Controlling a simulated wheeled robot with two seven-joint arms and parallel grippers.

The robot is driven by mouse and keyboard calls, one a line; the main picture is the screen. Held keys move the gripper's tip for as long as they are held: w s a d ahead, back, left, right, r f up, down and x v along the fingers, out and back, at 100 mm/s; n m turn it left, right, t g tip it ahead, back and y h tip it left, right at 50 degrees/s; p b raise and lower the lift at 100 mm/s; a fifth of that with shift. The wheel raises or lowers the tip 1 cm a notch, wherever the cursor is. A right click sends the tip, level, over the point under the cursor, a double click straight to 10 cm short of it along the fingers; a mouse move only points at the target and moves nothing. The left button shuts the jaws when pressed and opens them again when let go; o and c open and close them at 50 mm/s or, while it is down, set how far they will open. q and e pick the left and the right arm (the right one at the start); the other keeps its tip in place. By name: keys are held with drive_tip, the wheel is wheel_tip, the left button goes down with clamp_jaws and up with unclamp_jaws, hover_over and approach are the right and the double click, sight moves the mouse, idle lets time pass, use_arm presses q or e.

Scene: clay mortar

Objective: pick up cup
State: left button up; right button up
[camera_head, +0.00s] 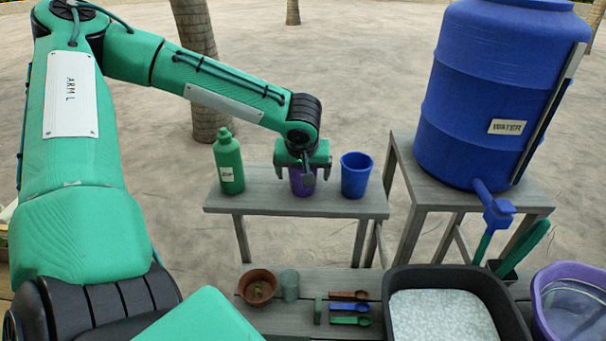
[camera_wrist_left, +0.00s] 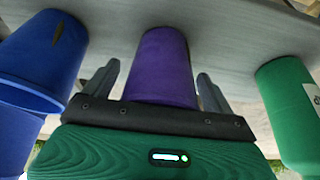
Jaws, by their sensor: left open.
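A purple cup (camera_head: 302,182) stands on the small grey bench (camera_head: 255,200), between a green bottle (camera_head: 229,164) and a blue cup (camera_head: 356,175). My left gripper (camera_head: 304,170) is open at the purple cup and hides part of it in the head view. In the left wrist view, its two fingers (camera_wrist_left: 155,88) stand on either side of the purple cup (camera_wrist_left: 160,62), with gaps visible. That view also shows the blue cup (camera_wrist_left: 45,55) at the left and the green bottle (camera_wrist_left: 288,110) at the right. My right gripper is not in view.
A blue water barrel (camera_head: 500,90) with a tap stands on a stand (camera_head: 415,170) at the right. A lower bench (camera_head: 330,275) holds a brown bowl (camera_head: 257,290), a grey-green cup (camera_head: 289,284) and measuring spoons (camera_head: 350,308). A dark tub (camera_head: 400,290) and purple bucket (camera_head: 570,270) are nearby.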

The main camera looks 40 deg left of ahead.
use_arm(q)
drive_tip(key=c, duration=1.1)
drive_tip(key=shift+r, duration=0.1)
